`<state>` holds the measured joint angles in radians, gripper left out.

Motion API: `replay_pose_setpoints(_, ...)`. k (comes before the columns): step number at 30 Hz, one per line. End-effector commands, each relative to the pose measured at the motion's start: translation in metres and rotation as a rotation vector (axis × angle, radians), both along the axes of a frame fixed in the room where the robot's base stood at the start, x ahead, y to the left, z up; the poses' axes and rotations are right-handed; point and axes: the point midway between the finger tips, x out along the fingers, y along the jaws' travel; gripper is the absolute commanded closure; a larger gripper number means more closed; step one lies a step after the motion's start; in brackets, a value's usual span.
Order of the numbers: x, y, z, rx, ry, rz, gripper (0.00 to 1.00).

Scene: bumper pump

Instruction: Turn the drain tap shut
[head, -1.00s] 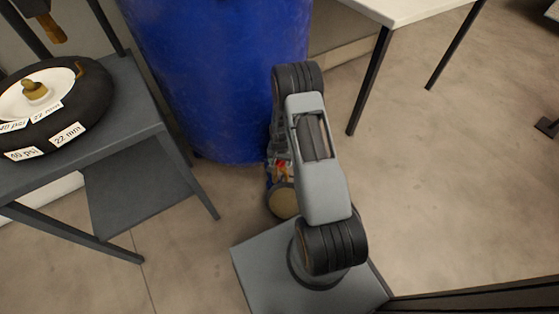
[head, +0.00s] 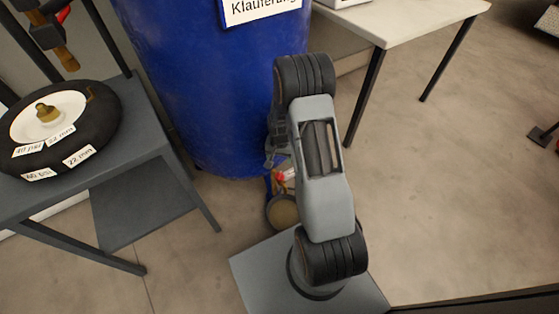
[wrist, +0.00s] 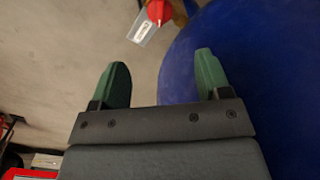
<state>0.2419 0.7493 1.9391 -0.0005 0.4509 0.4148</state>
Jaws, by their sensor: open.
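The blue barrel (head: 215,90) stands upright in the middle of the head view, with a white label on it. A small red part (head: 284,175), apparently the drain tap's handle, shows low by the barrel, partly hidden by my arm. In the wrist view a red handle (wrist: 159,12) with a white tag (wrist: 146,28) is at the top edge, left of the barrel's blue wall (wrist: 250,70). My gripper (wrist: 161,65) is open and empty, its green fingers apart. The red handle lies beyond the fingertips, not between them. The tap's body is mostly out of view.
A round tan-topped object (head: 282,212) stands on the floor below the tap. A grey bench (head: 165,150) with a tyre (head: 95,125) is at left. A white table (head: 400,25) is at right. Open floor (head: 440,190) lies at right.

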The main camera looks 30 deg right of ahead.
Motion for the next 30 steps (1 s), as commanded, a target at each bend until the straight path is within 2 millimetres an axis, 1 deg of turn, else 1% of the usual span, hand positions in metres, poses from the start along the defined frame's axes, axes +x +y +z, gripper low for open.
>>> replay_pose_setpoints(1,0.0,0.0,0.005,-0.001,-0.001,0.0,0.3)
replay_pose_setpoints(4,0.0,0.0,0.008,0.0,-0.001,0.0,0.3)
replay_pose_setpoints(16,0.0,0.0,0.011,0.0,-0.002,0.002,0.31)
replay_pose_setpoints(19,0.001,0.003,0.021,-0.003,-0.01,0.017,0.31)
replay_pose_setpoints(20,0.001,0.004,0.026,-0.003,-0.013,0.026,0.31)
replay_pose_setpoints(23,-0.001,0.012,0.055,-0.009,-0.032,0.068,0.31)
replay_pose_setpoints(26,-0.008,0.024,0.096,-0.016,-0.06,0.139,0.31)
replay_pose_setpoints(27,-0.013,0.03,0.116,-0.021,-0.074,0.173,0.31)
replay_pose_setpoints(29,-0.024,0.041,0.146,-0.027,-0.093,0.231,0.31)
replay_pose_setpoints(30,-0.034,0.048,0.164,-0.031,-0.106,0.269,0.31)
